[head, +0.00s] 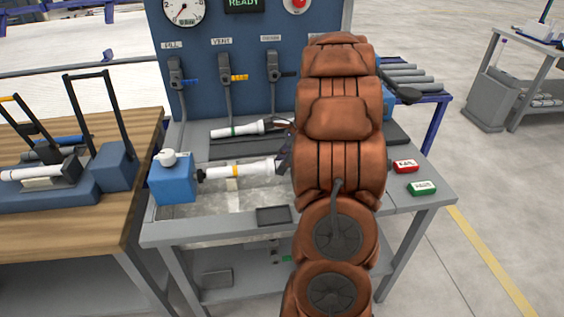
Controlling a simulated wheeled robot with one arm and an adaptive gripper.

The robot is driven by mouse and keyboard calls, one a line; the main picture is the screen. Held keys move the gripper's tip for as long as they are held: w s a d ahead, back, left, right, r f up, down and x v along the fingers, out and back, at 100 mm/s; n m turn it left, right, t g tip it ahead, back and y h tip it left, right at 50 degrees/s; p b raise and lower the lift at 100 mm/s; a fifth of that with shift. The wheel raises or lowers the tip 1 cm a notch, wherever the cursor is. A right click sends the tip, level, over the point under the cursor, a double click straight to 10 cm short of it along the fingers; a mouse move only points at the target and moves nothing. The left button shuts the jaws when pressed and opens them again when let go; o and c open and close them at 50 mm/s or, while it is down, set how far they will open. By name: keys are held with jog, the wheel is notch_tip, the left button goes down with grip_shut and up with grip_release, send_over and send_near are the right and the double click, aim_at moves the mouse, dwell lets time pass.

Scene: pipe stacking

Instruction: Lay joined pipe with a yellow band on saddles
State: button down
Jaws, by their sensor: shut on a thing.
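The white pipe with a yellow band (239,170) is level above the grey test bench (418,207). Its dark left end is at the blue block (174,184); I cannot tell if they touch. My gripper (284,161) is shut on the pipe's right end, mostly hidden behind my brown padded arm. A white pipe with a green band (236,131) lies behind it on a dark strip. On the wooden table (137,128) at left, a blue carrier (115,168) with tall black handles holds a white pipe (25,173) and grey ones. I cannot clearly make out saddles.
A blue panel (215,105) with a gauge (184,10) and several levers stands behind the bench. A red block (405,166) and a green block (422,187) sit at right. Grey pipes (410,76) lie on a blue rack behind. A small dark tray (273,216) is at the bench front.

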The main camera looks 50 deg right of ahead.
jog(key=shift+f, duration=0.1)
dwell(0.3)
jog(key=c, duration=0.8)
grip_release()
jog(key=shift+o, duration=0.2)
jog(key=v, duration=1.2)
jog(key=shift+s, duration=0.1)
